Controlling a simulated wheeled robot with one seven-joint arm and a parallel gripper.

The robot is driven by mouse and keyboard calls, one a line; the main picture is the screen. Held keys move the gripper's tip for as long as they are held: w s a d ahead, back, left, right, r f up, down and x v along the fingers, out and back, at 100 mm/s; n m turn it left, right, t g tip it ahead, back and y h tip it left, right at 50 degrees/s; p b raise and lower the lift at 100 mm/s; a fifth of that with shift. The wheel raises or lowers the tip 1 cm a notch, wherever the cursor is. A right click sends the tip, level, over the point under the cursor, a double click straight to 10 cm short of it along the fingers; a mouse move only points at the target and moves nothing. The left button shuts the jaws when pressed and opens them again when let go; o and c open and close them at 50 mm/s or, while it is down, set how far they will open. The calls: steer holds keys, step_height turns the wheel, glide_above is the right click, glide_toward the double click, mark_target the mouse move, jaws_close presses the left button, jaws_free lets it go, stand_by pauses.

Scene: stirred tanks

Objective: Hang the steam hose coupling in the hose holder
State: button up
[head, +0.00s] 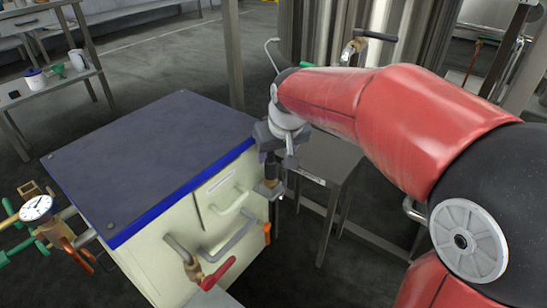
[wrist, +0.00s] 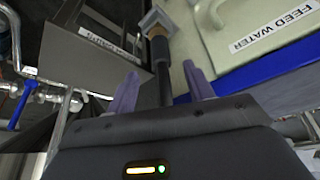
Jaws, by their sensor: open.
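The steam hose coupling (head: 271,170) is a dark upright cylinder with a brass-coloured collar, at the right corner of the cream cabinet. Its collar meets the grey square hose holder (head: 268,190); how deep it sits cannot be told. A black hose hangs below. My gripper (head: 275,150) is open at the coupling's upper end. In the wrist view, the coupling (wrist: 159,48) runs between the two spread fingers of my gripper (wrist: 162,88), with a gap on each side. The holder (wrist: 155,18) shows beyond the brass collar. My gripper hides the coupling's near end.
The cream cabinet (head: 200,222) with a dark top stands left of my gripper, with handles and a red-levered valve (head: 218,272) on its front. A grey metal stand (head: 335,165) is close on the right. A pressure gauge (head: 37,208) is at the far left.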

steer(key=s+d+m, duration=0.1)
steer(key=s+d, duration=0.3)
steer(key=s, duration=0.3)
steer(key=s+d+m+h, duration=0.1)
steer(key=s+d, duration=0.4)
steer(key=s, duration=0.3)
steer(key=s+d+m+t, duration=0.1)
steer(key=s+d+m, duration=0.1)
steer(key=s+d, duration=0.2)
steer(key=s, duration=0.3)
steer(key=shift+s+d+h, duration=0.3)
steer(key=shift+s+d, duration=0.1)
